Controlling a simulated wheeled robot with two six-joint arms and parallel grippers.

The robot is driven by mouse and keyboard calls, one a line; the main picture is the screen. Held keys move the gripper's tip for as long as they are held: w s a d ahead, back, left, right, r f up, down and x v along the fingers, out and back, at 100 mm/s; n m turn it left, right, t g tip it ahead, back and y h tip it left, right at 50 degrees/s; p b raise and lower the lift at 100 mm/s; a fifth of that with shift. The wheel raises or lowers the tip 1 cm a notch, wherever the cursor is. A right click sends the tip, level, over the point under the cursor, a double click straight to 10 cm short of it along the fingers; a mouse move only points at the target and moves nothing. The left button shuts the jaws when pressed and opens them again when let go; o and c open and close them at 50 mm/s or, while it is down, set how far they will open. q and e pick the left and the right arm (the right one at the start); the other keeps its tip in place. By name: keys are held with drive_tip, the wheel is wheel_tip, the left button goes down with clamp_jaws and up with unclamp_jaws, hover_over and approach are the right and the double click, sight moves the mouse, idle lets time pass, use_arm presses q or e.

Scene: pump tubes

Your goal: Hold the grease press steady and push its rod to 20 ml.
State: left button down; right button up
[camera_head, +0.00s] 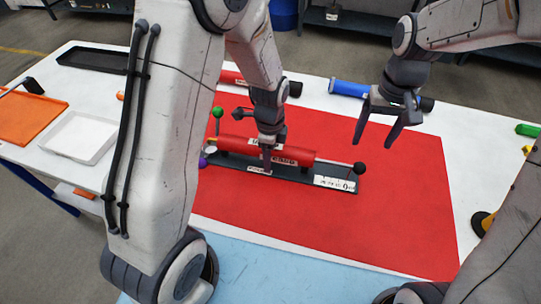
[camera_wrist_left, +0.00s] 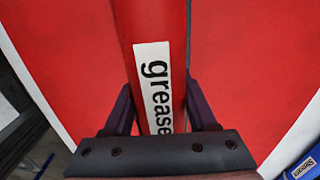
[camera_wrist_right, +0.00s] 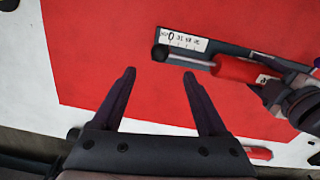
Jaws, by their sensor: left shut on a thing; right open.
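The grease press (camera_head: 295,154) is a red tube with a white label, lying on a dark base (camera_head: 345,188) on the red mat. Its thin rod (camera_head: 333,163) sticks out to the right and ends in a black ball knob (camera_head: 359,168). My left gripper (camera_head: 267,158) is shut around the middle of the tube; the "grease" label shows between its fingers in the left wrist view (camera_wrist_left: 152,75). My right gripper (camera_head: 376,141) is open and empty, above and near the knob. In the right wrist view, the knob (camera_wrist_right: 160,54) lies beyond the open fingertips, beside a printed scale (camera_wrist_right: 186,40).
A blue tube (camera_head: 348,88) and a red tube (camera_head: 232,78) lie behind the mat. A white tray (camera_head: 78,137) and orange tray (camera_head: 30,118) stand at left. Green and purple balls (camera_head: 218,113) sit at the press's left end. The mat's right part (camera_head: 415,205) is clear.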

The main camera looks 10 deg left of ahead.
sight(361, 164)
drive_tip(key=n, duration=0.4)
drive_tip(key=shift+f, duration=0.3)
drive_tip(key=n, duration=0.4)
drive_tip(key=shift+f, duration=0.25)
drive_tip(key=n, duration=0.4)
drive_tip(key=shift+f, duration=0.2)
drive_tip(key=n, duration=0.4)
drive_tip(key=shift+f, duration=0.25)
drive_tip(key=shift+f+n, duration=0.4)
drive_tip(key=shift+f, duration=0.05)
wheel_tip(361, 164, down, 9)
drive_tip(key=shift+f, duration=0.1)
clamp_jaws()
